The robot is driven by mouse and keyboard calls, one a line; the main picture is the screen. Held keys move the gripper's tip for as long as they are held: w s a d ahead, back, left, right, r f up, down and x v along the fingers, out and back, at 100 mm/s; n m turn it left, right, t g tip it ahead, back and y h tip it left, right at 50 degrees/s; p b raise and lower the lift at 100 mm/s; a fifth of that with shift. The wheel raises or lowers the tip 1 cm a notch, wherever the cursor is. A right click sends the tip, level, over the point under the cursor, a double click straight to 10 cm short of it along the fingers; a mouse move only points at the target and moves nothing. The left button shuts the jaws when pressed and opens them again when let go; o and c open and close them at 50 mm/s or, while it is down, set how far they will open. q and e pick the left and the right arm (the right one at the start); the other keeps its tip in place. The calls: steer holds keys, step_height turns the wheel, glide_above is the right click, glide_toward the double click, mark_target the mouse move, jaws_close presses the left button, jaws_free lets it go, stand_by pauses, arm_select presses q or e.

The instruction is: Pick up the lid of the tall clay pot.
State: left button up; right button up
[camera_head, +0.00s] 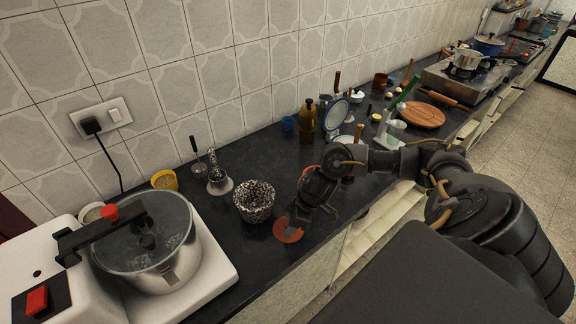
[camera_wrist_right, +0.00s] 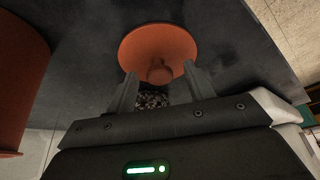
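An orange-brown clay lid (camera_head: 288,233) shows at the front of the dark counter, just below my right gripper (camera_head: 300,212) in the head view. In the right wrist view the lid (camera_wrist_right: 158,42) is a round disc with a small knob facing the camera. The two fingers of my right gripper (camera_wrist_right: 161,86) are apart, and the knob appears between and just beyond their tips, with gaps at both sides. A large orange-brown clay body (camera_wrist_right: 18,85), perhaps the tall pot, is cut off at the left of the wrist view. My left gripper is not in view.
A speckled bowl (camera_head: 254,203) stands left of the lid. A steel pot with a glass lid (camera_head: 150,240) is at the left front. A brown bottle (camera_head: 307,122) and a round wooden board (camera_head: 421,115) stand further back. Dark counter (camera_head: 215,232) is bare between steel pot and bowl.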

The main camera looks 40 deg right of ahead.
steer(key=c, duration=1)
steer(key=shift+r, duration=0.45)
step_height(320, 180, up, 2)
steer(key=shift+w+r, duration=0.1)
steer(key=shift+r, duration=0.1)
steer(key=shift+s+d+r+p, duration=0.25)
steer(key=shift+s+r+p, duration=0.35)
steer(key=shift+s+r, duration=1.4)
steer(key=shift+s+d+r+p, duration=0.25)
steer(key=shift+s+r+p, duration=0.7)
steer(key=shift+s, duration=1.75)
steer(key=shift+s+d+r+p, duration=0.25)
steer(key=shift+s+r, duration=1.65)
steer(key=shift+s, duration=0.45)
